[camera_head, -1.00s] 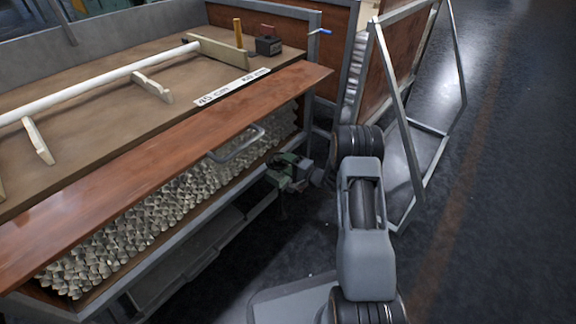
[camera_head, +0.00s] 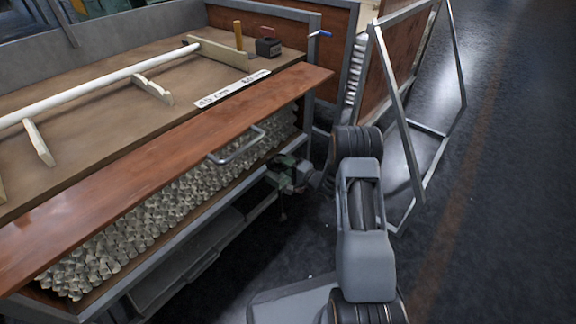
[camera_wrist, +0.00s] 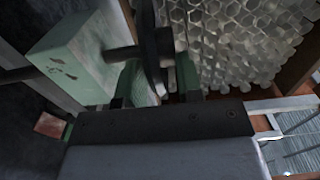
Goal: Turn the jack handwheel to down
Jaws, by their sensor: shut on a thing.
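The jack's green housing (camera_wrist: 78,55) fills the upper left of the wrist view, with a dark shaft (camera_wrist: 122,53) running right from it. The dark handwheel (camera_wrist: 149,42) sits on this shaft and shows nearly edge-on. My gripper (camera_wrist: 156,80) is shut on the handwheel, one finger on each side of its rim. In the head view, the green jack (camera_head: 281,178) is small and dark beside the bench's front right corner. There my wrist hides part of it, and the wheel's turned position cannot be told.
The bench (camera_head: 150,82) carries a long white tube (camera_head: 100,83) on wooden supports. A reddish board with a metal handle (camera_head: 240,149) overhangs a rack of stacked glass tubing (camera_head: 150,215). A metal frame (camera_head: 400,115) stands close right of my arm. Open floor lies farther right.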

